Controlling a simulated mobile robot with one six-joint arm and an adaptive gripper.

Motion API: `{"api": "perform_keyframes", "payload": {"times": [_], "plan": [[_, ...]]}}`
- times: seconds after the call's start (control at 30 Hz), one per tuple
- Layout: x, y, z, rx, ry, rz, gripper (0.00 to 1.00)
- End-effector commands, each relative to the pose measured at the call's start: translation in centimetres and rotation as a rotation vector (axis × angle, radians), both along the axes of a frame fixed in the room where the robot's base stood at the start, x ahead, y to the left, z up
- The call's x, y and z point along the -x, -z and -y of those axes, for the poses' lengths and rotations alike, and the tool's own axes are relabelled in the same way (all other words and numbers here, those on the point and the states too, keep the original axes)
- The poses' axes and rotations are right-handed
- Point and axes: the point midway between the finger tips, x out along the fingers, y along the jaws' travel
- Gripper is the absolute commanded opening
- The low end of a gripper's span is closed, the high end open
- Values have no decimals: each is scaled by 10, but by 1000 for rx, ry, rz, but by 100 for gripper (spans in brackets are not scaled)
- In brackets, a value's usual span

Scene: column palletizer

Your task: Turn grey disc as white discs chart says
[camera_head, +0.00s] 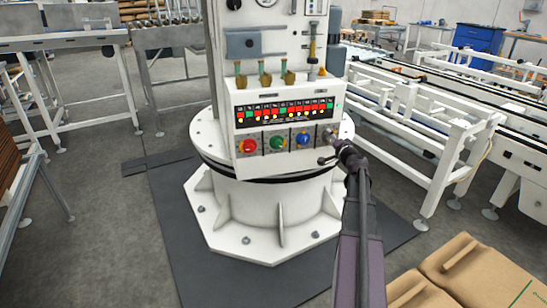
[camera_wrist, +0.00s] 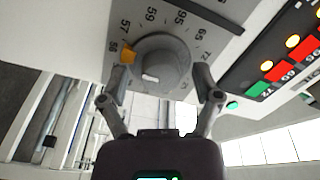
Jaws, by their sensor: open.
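The grey disc (camera_wrist: 165,62) is a dial on the white panel, with a white mark (camera_wrist: 150,77) on its near lower-left side. Printed numbers such as 57, 59, 95, 65 and 72 curve around it, and an orange marker (camera_wrist: 127,52) sits at its left. My gripper (camera_wrist: 160,74) is open, its fingers on either side of the disc; contact cannot be told. In the head view the grey disc (camera_head: 328,138) is at the right end of the dial row, partly hidden by my gripper (camera_head: 331,156). I cannot make out a white disc.
Red (camera_head: 248,146), green (camera_head: 277,142) and blue (camera_head: 303,139) dials sit left of the grey one. Above them is a chart strip (camera_head: 285,108) of red and green cells with yellow lamps; it also shows in the wrist view (camera_wrist: 282,60). Conveyors (camera_head: 440,130) stand at right.

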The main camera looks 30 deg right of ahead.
Motion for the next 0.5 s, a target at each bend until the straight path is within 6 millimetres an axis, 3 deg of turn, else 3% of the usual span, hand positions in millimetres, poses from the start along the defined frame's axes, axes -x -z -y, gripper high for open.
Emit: {"api": "perform_keyframes", "payload": {"times": [0.5], "plan": [[0,-1,0,367,-1,-73,81]]}}
